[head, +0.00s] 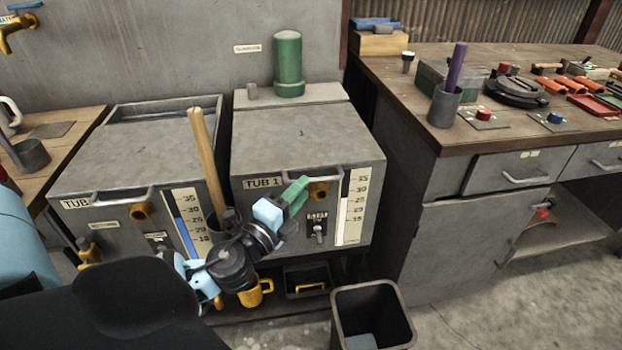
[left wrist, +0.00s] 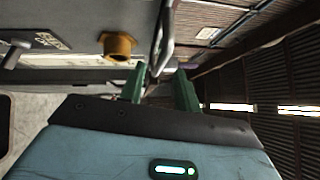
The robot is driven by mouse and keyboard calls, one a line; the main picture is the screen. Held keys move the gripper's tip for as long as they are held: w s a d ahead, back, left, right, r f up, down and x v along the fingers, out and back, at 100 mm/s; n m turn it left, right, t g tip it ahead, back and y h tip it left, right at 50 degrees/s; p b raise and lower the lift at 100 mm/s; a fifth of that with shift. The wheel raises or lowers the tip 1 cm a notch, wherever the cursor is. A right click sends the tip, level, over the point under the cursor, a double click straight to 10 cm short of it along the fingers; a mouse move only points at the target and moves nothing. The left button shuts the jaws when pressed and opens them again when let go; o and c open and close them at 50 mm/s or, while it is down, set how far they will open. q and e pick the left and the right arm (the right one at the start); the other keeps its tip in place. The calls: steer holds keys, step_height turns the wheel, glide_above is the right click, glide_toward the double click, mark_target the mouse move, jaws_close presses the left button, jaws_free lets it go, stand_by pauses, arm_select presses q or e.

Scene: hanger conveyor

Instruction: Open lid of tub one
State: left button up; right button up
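Tub 1 (head: 262,215) is a grey box with a flat lid (head: 305,135) that lies shut on it. A handle shows at the lid's front edge. My left gripper (head: 297,192), with green fingers, is just in front of that edge, right of the TUB 1 label (head: 262,183). In the left wrist view, the green fingers (left wrist: 161,90) stand apart, with the metal handle (left wrist: 164,40) lined up between them. I cannot tell whether they touch it. An orange-brown fitting (left wrist: 117,46) is beside them. My right gripper is not in view.
Another tub (head: 85,222) stands to the left. A wooden shaft (head: 202,150) rises between the tubs. A green cylinder (head: 289,62) stands behind the lid. A dark bin (head: 372,300) stands on the floor. A workbench (head: 400,85) with tools is on the right.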

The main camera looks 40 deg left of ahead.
arm_select(q)
steer(key=shift+w+a+r, duration=0.1)
steer(key=shift+w+r, duration=0.05)
steer(key=shift+w, duration=1)
steer(key=shift+w+a+r, duration=0.1)
steer(key=shift+w+r, duration=0.05)
steer(key=shift+w, duration=0.95)
jaws_close()
